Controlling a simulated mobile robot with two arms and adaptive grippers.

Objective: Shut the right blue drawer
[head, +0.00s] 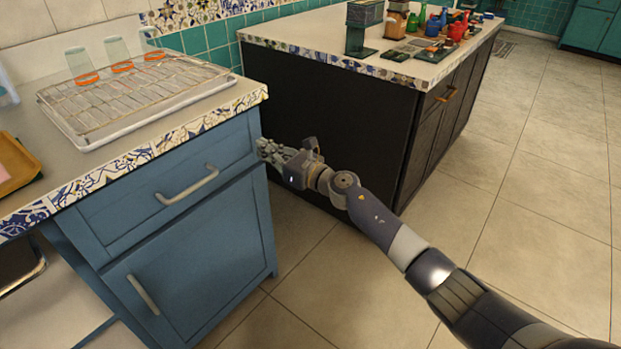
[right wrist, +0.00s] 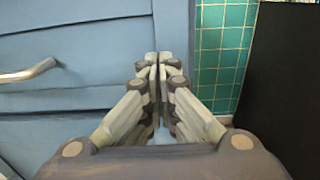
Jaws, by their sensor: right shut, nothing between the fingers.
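The blue drawer (head: 150,208) is the top front of the blue cabinet at left in the head view, with a curved metal handle (head: 188,186). Its front looks close to flush with the cabinet; I cannot tell if a small gap remains. My right gripper (head: 264,150) is at the drawer's right end, below the counter corner. In the right wrist view its fingers (right wrist: 158,62) are together and empty, in front of the blue front's right edge. The drawer (right wrist: 85,58) and its handle (right wrist: 28,72) show left of the fingers there. Contact is unclear. My left gripper is out of view.
A wire rack on a white tray (head: 60,125) with several glasses stands on the counter above. A lower blue door (head: 205,255) is below the drawer. A black-sided island (head: 325,115) stands close to the right of my gripper. The tiled floor (head: 560,170) is clear.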

